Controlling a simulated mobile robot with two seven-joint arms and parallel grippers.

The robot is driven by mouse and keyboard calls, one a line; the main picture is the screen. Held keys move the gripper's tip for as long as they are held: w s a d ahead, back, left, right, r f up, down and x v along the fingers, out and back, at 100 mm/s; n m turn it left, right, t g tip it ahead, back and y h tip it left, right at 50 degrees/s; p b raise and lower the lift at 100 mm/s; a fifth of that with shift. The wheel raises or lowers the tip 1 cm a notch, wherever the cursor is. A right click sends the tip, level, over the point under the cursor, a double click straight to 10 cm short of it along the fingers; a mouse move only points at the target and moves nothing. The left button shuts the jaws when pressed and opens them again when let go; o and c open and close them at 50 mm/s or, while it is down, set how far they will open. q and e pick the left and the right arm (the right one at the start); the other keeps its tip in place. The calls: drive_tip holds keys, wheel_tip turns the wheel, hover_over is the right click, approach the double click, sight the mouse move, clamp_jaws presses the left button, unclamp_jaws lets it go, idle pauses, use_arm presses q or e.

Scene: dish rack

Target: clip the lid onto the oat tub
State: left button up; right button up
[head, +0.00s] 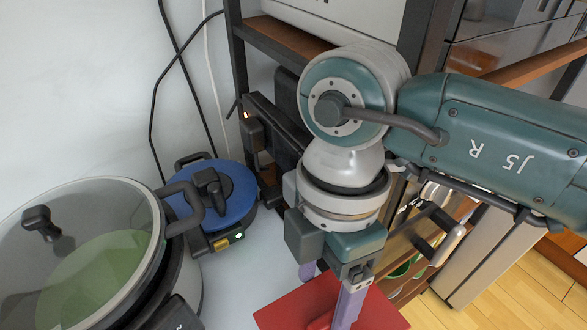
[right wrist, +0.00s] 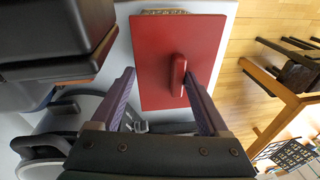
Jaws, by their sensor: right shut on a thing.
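The red lid (right wrist: 155,40) is a flat rectangle with a raised red handle (right wrist: 178,75). It also shows at the bottom of the head view (head: 283,312), partly behind my right gripper (head: 328,292). My right gripper, with purple fingers (right wrist: 160,75), points down and is shut on the lid by its handle; in the right wrist view the handle lies close to the right finger. A tan speckled strip (right wrist: 165,12) shows past the lid's far edge, perhaps oats in the tub; the rest of the tub is hidden. My left gripper is in neither view.
A large pot with a glass lid (head: 90,235) stands at the left on the white counter (head: 245,275). Behind it is a blue-lidded cooker (head: 222,205). A dark-framed shelf (head: 240,60) rises behind my right arm. Wooden floor (head: 500,285) lies beyond the counter at the right.

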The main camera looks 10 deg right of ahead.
sight(323, 297)
drive_tip(key=shift+r, duration=0.1)
wheel_tip(323, 297, down, 5)
drive_tip(key=b, duration=0.3)
drive_tip(key=shift+f+b, duration=0.3)
drive_tip(key=shift+f, duration=0.05)
idle(0.9)
drive_tip(key=shift+f+b, duration=0.5)
drive_tip(key=shift+f, duration=0.15)
idle(0.5)
drive_tip(key=o, duration=1.2)
